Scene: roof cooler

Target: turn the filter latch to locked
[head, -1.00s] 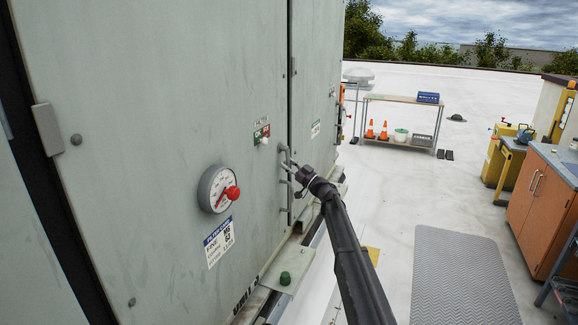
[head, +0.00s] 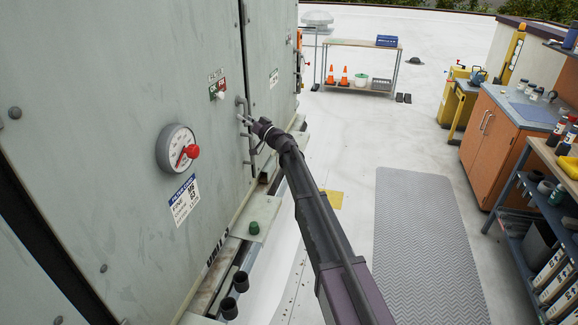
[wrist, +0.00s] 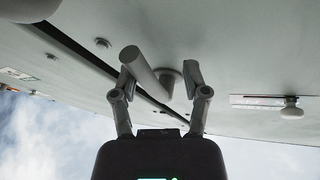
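The grey door panel carries a small red and white plate with a pale knob (head: 220,95); its lettering is too small to read. The plate and knob also show at right in the wrist view (wrist: 291,109). Below and right of it is a grey bar handle (head: 246,146) at the door seam. I cannot tell which of these is the filter latch. My gripper (head: 243,122) is at the handle. In the wrist view my gripper (wrist: 159,79) has its fingers spread, with a grey rod (wrist: 138,68) and its post between or just beyond them; contact is unclear.
A round gauge (head: 175,149) with a red knob is on the panel left of my gripper. A green knob (head: 254,228) stands on the ledge below. An orange cabinet (head: 487,140) and shelving are at right.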

